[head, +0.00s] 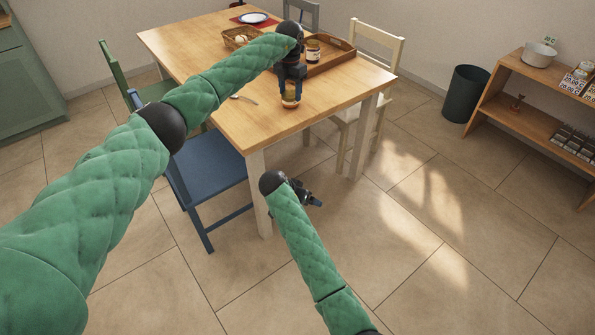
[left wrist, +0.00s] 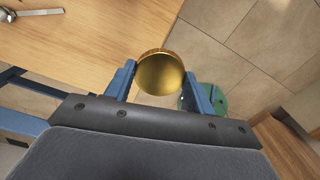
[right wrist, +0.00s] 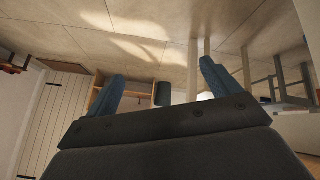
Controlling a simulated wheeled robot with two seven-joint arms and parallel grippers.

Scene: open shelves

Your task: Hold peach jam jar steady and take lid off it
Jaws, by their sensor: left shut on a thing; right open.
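The peach jam jar (head: 290,99) is near the front edge of the wooden table, with orange contents and a gold lid. My left gripper (head: 291,88) points down and is shut on the jar from above. In the left wrist view the round gold lid (left wrist: 160,73) shows between the two blue fingers. I cannot tell whether the jar rests on the tabletop or is held just above it. My right gripper (head: 314,201) is open and empty, low in front of the table; the right wrist view shows nothing between its fingers (right wrist: 160,88).
On the wooden table (head: 205,55) are a tray (head: 341,56) with another jar (head: 313,50), a basket (head: 238,38), a plate (head: 253,18) and cutlery. A blue chair (head: 210,170) and a cream chair (head: 376,38) stand by it. Open shelves (head: 510,80) are at right.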

